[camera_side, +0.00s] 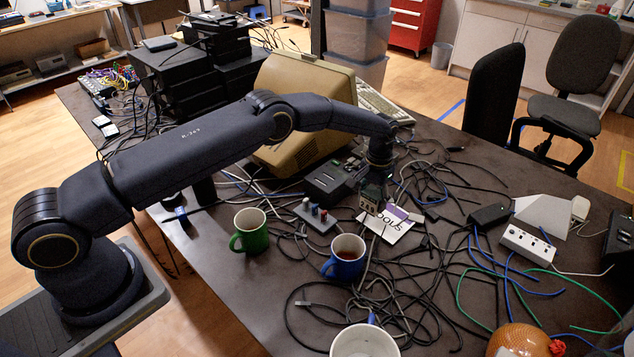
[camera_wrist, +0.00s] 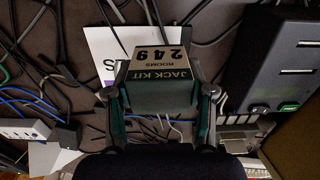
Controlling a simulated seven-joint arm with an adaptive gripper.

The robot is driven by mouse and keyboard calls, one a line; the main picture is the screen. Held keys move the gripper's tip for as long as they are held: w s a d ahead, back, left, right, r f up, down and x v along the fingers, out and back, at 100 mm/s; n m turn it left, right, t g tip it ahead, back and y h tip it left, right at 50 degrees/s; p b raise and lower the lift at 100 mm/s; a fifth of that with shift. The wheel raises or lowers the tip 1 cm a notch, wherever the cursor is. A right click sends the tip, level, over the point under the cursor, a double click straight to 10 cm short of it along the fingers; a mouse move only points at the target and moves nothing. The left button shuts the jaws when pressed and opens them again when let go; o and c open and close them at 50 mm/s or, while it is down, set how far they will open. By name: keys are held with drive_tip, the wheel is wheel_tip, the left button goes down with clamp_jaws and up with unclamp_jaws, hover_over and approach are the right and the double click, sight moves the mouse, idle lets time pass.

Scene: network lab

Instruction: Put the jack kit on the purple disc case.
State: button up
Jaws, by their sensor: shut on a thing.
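The jack kit (camera_wrist: 160,72) is a small dark box with a pale label reading "JACK KIT ROOMS 249". My gripper (camera_wrist: 160,98) is shut on it, one finger on each side, in the wrist view. In the side view the kit (camera_side: 370,198) hangs under my gripper (camera_side: 377,183), at the left edge of the disc case. The disc case (camera_side: 391,226) is a flat white square with a purple part and lettering, lying on the table. In the wrist view the case (camera_wrist: 133,38) shows behind the kit, which hides part of it. I cannot tell whether they touch.
A black device (camera_side: 326,182) is close behind. Loose cables surround the case. A white power strip (camera_side: 528,245) lies to the right.

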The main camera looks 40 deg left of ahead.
sight(372, 208)
drive_tip(key=shift+w+f, duration=0.2)
drive_tip(key=shift+f, duration=1.65)
drive_tip(key=o, duration=1.2)
drive_tip(key=shift+f, duration=0.1)
